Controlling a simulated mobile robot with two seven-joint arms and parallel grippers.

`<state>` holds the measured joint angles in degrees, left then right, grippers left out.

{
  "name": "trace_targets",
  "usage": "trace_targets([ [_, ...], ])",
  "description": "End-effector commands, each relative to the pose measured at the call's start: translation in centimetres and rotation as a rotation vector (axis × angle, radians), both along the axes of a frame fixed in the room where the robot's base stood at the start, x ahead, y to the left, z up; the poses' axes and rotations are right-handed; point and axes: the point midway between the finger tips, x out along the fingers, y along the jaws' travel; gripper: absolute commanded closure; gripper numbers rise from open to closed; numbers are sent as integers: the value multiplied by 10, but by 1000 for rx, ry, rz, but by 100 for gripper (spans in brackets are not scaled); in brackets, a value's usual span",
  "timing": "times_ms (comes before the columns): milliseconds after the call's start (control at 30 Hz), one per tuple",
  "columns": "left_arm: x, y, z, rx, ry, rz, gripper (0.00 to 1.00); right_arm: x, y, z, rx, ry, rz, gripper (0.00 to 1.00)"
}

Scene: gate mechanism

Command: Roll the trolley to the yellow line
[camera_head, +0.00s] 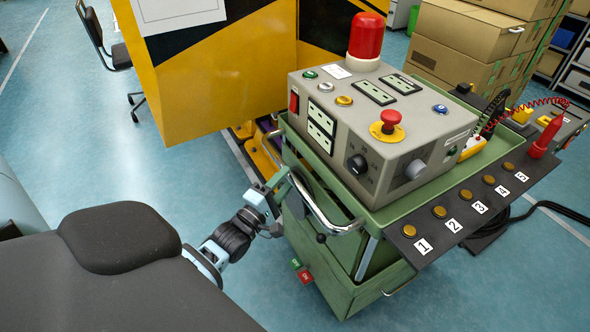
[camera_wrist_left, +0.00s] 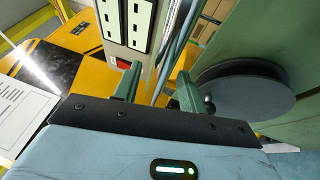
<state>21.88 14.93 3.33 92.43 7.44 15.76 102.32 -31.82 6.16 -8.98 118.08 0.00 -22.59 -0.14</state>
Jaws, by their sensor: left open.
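The green trolley (camera_head: 335,262) stands on the blue floor. Its chrome handle (camera_head: 330,222) curves along its near left side. My left gripper (camera_head: 282,190) is at the left end of this handle. In the left wrist view, its two green fingers (camera_wrist_left: 158,86) are apart, and a grey bar shows between them; I cannot tell whether they touch it. I cannot make out a yellow line on the floor for certain. My right gripper is not in view.
A grey control box (camera_head: 355,115) with a red lamp sits on the trolley. A yellow-and-black cabinet (camera_head: 215,75) stands close behind it. A numbered black panel (camera_head: 465,205) juts out on the right, with cables beyond. Cardboard boxes (camera_head: 460,32) stand behind.

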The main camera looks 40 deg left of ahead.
Motion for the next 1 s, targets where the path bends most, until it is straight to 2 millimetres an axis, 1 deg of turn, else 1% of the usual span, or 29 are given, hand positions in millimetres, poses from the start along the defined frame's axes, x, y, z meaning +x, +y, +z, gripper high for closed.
trace_targets([
  [33, 9, 0, 2, 0, -2, 0, 59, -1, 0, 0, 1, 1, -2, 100],
  [100, 19, 0, 4, -2, -2, 0, 59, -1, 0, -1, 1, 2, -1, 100],
  [300, 40, 0, 7, -1, 1, 0, 59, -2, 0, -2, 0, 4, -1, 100],
  [433, 46, 0, 8, 0, 1, 0, 59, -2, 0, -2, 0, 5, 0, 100],
  [700, 47, 0, 8, 0, 2, 0, 59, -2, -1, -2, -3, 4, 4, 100],
  [733, 47, 0, 8, 0, 2, 0, 60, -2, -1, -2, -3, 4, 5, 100],
  [767, 47, 0, 8, 0, 2, 0, 64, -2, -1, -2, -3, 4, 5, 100],
  [1000, 47, 0, 8, 0, 2, 0, 95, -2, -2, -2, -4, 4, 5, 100],
])
